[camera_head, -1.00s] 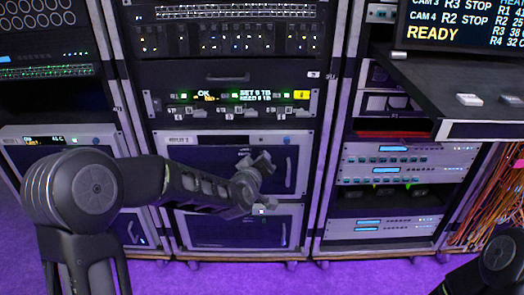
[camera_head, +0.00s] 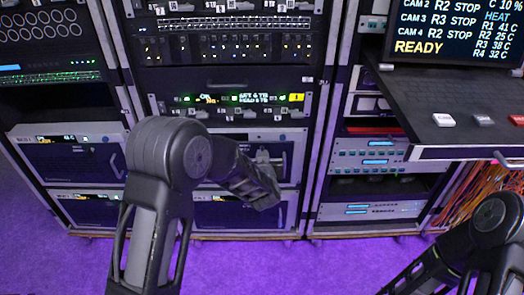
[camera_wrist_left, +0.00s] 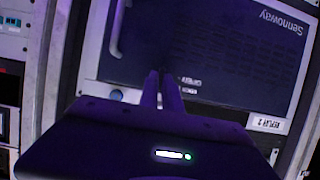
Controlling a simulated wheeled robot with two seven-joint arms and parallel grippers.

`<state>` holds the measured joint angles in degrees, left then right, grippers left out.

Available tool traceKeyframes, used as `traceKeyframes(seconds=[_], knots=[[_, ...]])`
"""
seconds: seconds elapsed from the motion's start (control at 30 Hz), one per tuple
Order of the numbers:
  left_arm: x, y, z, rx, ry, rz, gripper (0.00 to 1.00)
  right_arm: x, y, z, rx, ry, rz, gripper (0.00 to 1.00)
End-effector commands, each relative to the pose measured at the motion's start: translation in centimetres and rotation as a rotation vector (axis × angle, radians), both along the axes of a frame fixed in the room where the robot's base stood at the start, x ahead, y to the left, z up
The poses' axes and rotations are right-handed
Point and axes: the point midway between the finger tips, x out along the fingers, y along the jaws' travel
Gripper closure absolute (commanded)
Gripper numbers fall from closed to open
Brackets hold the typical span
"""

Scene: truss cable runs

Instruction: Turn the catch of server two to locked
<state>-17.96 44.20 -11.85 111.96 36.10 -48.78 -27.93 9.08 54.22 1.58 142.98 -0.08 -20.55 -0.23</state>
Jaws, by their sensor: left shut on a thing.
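Server two (camera_head: 286,172) is the upper dark-fronted unit low in the middle rack, with a pale frame and a bar handle on its right. In the left wrist view its dark front (camera_wrist_left: 215,50) fills the upper middle, with upside-down lettering and a label that seems to read REPLAY 2. My left gripper (camera_head: 263,158) is at this front. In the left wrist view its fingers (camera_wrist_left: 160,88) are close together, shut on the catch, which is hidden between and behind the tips. Which way the catch points cannot be seen. My right gripper is out of view; only its arm shows at lower right.
Another server (camera_head: 235,212) sits directly below. A lit status panel (camera_head: 240,98) is above. A dark shelf (camera_head: 465,105) with coloured buttons juts out at right, under a screen (camera_head: 458,30). Orange cables (camera_head: 480,195) hang beneath it. The purple floor in front is open.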

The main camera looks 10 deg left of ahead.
Motion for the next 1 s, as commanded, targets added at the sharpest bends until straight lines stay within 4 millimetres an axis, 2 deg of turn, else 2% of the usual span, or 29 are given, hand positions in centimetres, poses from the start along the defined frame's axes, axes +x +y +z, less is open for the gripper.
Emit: traceKeyframes(seconds=[0.43, 0.47, 0.7, 1.0], knots=[[0.04, 0.03, 0.0, 0.015, 0.002, 0.0, 1.0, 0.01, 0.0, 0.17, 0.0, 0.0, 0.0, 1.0], [0.04, 0.04, 0.0, 0.015, 0.002, 0.0, 0.91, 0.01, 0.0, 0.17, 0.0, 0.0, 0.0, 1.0], [0.03, 0.02, 0.0, 0.013, 0.002, 0.0, 0.71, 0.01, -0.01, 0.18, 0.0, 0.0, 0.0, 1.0], [-0.11, -0.06, 0.09, 0.013, 0.002, 0.0, 0.71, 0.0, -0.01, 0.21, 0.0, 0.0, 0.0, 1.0]])
